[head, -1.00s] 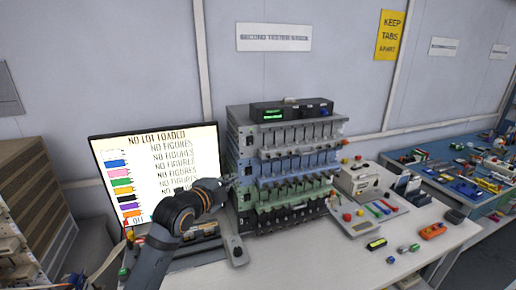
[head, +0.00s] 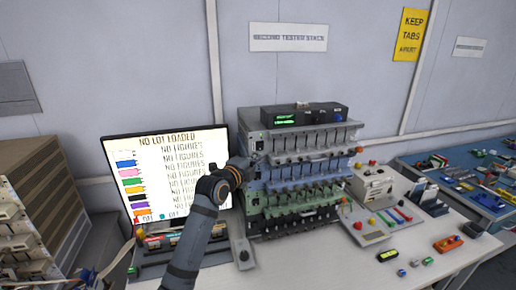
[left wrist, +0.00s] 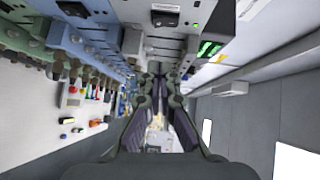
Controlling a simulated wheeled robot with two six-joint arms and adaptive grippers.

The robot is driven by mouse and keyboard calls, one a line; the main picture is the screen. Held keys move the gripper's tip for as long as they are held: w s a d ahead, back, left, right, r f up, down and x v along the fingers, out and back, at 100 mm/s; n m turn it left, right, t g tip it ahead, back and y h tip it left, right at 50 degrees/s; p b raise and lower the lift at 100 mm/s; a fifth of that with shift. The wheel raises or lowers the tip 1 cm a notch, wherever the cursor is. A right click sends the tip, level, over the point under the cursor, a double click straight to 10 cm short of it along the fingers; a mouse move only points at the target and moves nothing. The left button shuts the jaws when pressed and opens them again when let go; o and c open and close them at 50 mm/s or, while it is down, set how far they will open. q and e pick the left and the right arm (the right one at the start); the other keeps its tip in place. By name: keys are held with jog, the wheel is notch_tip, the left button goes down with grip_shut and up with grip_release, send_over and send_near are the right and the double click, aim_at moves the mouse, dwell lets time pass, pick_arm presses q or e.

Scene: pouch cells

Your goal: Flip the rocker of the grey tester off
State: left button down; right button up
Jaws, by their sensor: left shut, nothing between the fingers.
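The grey tester (head: 310,140) is the top tier of the stack, above a blue tester (head: 290,172) and a green tester (head: 300,212). In the left wrist view a dark rocker (left wrist: 165,18) shows on a pale grey panel, beyond my fingers. Its tilt is too small to read. My left gripper (head: 248,163) is at the left end of the stack's front, near the grey and blue tiers. In the left wrist view its fingers (left wrist: 160,75) are together and empty. I cannot tell whether they touch the panel. My right gripper is not in view.
A black unit with a green display (head: 303,115) sits on top of the stack. A monitor (head: 170,165) stands close on the left, behind my left arm. To the right are a pale boxy device (head: 372,186) and a panel with coloured buttons (head: 378,225).

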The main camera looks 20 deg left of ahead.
aim_at(263, 149)
pick_arm(q)
jog(key=w, duration=0.2)
jog(key=w+a+p, duration=0.1)
jog(key=w, duration=0.1)
jog(key=w+f+p, duration=0.1)
jog(key=w, duration=0.1)
jog(key=shift+a, duration=0.4)
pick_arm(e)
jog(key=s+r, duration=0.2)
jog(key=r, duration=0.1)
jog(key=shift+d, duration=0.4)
pick_arm(q)
jog(key=shift+d, duration=0.1)
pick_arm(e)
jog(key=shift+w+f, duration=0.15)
